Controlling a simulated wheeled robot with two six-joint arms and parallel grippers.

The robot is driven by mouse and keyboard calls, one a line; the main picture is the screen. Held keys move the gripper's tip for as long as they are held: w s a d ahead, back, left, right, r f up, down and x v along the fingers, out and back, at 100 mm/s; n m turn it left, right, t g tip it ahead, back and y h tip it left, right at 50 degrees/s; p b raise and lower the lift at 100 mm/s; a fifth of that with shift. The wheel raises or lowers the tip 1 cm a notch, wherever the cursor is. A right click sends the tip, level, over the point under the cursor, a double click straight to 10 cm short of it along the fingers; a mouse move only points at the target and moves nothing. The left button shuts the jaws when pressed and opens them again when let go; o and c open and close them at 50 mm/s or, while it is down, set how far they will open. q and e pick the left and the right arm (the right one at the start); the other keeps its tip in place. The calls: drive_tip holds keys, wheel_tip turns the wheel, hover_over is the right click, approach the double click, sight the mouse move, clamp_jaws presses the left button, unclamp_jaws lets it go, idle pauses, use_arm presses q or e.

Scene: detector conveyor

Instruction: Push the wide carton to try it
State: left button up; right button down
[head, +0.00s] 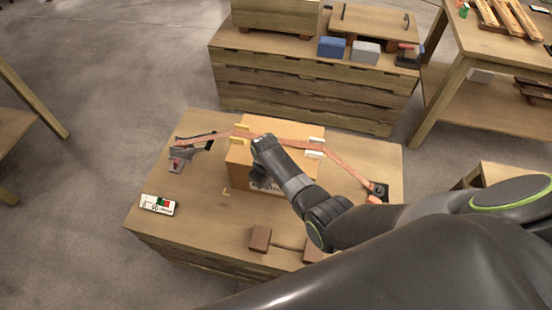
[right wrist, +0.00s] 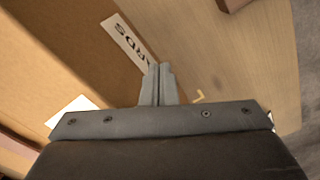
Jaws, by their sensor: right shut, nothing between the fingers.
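The wide carton (head: 282,127) is a brown box standing on the wooden table, crossed on top by a long copper-coloured strap (head: 212,137). Its near face carries a white label with dark letters, partly hidden in the head view; part of the label (right wrist: 130,40) shows in the right wrist view. My right gripper (head: 258,183) is at the carton's near face, below my wrist. In the right wrist view its shut fingers (right wrist: 158,70) are empty and beside the labelled face; I cannot tell whether they touch it. My left gripper is out of view.
The strap runs between a grey bracket (head: 182,158) on the left and a black fitting (head: 378,188) on the right. A small display card (head: 158,204) lies at front left. Brown blocks (head: 260,239) sit at the table's front. A bench with blue (head: 332,47) and grey blocks stands behind.

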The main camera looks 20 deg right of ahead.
drive_tip(key=shift+w+d, duration=0.3)
drive_tip(key=shift+w, duration=0.1)
drive_tip(key=shift+w+d+r, duration=0.2)
drive_tip(key=shift+w+r, duration=0.1)
drive_tip(key=shift+w, duration=0.1)
idle(2.3)
wheel_tip(320, 180, up, 9)
drive_tip(key=s+a+p, duration=0.1)
drive_tip(key=s+p, duration=0.1)
drive_tip(key=p, duration=1.1)
drive_tip(key=shift+s+a+r, duration=0.2)
drive_tip(key=shift+s+a, duration=0.15)
drive_tip(key=shift+s+f, duration=0.1)
idle(0.4)
